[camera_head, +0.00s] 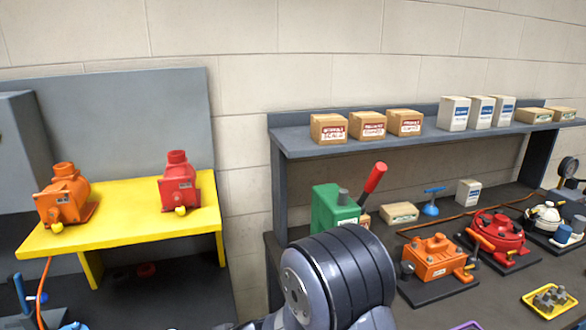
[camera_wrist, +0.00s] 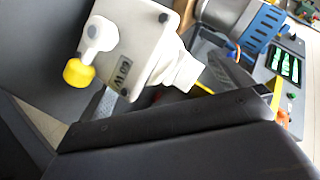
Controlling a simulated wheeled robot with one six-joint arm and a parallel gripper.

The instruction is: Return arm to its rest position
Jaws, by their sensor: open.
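In the head view a rounded dark grey link of my arm (camera_head: 338,278) rises at the bottom centre; my gripper is out of that picture. In the wrist view dark parts of my gripper (camera_wrist: 190,105) fill the lower part, and the jaws are open. A white motor (camera_wrist: 140,40) with a yellow knob (camera_wrist: 78,72) and a small tag (camera_wrist: 122,76) shows close beyond them, tilted in the picture. I cannot tell whether it touches the gripper. An orange motor (camera_head: 64,193) and a red motor (camera_head: 178,182) stand on the yellow stand (camera_head: 130,232) at left.
A grey shelf (camera_head: 400,137) with several boxes stands at right. Below it are a green machine with a red lever (camera_head: 335,210), an orange unit (camera_head: 432,256), a red round unit (camera_head: 497,232) and a yellow tray (camera_head: 532,308). The wrist view shows a blue slotted part (camera_wrist: 262,28).

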